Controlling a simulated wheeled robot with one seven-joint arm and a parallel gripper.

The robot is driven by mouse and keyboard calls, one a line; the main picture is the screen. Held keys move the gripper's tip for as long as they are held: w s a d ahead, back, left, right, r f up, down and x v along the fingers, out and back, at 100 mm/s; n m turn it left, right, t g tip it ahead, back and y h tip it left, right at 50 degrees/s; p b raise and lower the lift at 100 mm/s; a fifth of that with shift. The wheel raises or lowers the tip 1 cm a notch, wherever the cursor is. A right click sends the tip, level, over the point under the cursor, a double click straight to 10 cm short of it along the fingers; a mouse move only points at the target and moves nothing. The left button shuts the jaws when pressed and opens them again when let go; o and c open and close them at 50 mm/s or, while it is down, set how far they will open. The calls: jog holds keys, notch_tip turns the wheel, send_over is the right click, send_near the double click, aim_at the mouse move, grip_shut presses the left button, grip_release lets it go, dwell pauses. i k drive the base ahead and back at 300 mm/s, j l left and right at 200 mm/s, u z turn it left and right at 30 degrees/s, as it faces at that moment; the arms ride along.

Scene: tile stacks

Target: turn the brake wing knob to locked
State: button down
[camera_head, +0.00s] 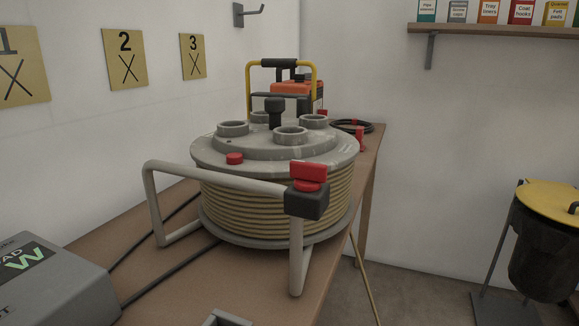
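The brake wing knob (309,172) is red and sits on a dark block (306,202) at the right end of the reel's grey tube frame (220,177). Its flat wing lies roughly left to right in the picture. No lock markings are readable. The cable reel (275,190) stands on the bench, wound with yellow cable under a grey disc with several round sockets. A small red button-like part (234,158) sits on the disc's left front. My gripper does not show in this view.
The brown bench (190,281) runs along the left wall. A grey box (60,290) fills its near left, with dark cables behind. An orange machine with a yellow handle (251,80) stands behind the reel. A yellow-lidded bin (550,195) stands right. Floor shows between.

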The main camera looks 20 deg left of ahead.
aim_at(309, 176)
jog(key=u, duration=1.3)
jog(key=k, duration=0.25)
jog(key=l+z, duration=0.05)
